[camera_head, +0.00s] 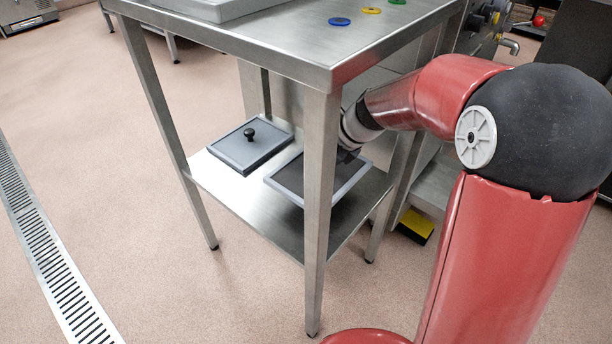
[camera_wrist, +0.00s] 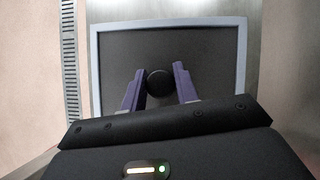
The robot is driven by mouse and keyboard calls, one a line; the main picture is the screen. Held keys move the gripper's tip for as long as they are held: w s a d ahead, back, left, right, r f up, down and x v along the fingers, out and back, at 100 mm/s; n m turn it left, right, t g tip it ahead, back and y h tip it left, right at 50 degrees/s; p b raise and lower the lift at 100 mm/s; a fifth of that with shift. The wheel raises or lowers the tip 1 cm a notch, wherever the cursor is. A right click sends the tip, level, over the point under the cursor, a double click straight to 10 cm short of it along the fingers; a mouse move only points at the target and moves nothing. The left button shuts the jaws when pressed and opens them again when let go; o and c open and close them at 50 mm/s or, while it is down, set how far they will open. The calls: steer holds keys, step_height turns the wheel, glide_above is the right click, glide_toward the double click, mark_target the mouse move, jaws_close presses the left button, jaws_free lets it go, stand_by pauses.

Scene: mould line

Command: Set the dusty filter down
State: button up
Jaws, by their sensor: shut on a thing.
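The dusty filter (camera_head: 290,176) is a flat panel with a light grey frame and a dark brown-grey face, at the right of the steel table's lower shelf (camera_head: 237,206). The front table leg hides part of it. I cannot tell whether it touches the shelf or hangs just above. In the wrist view the filter (camera_wrist: 215,55) fills the middle, and my gripper's (camera_wrist: 160,80) purple fingers are shut on its round black knob (camera_wrist: 160,83). My arm and the leg mostly hide the gripper in the head view.
A second, cleaner grey filter (camera_head: 237,149) with a black knob lies on the shelf to the left. The table legs (camera_head: 319,210) and top (camera_head: 280,40) closely frame the shelf. Blue, yellow and green discs (camera_head: 371,10) lie on top. A floor drain (camera_head: 45,245) runs at left.

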step_height(320, 180, down, 7)
steer(key=shift+r+b, duration=0.2)
steer(key=shift+b, duration=0.55)
steer(key=shift+f, duration=0.15)
steer(key=o, duration=1.1)
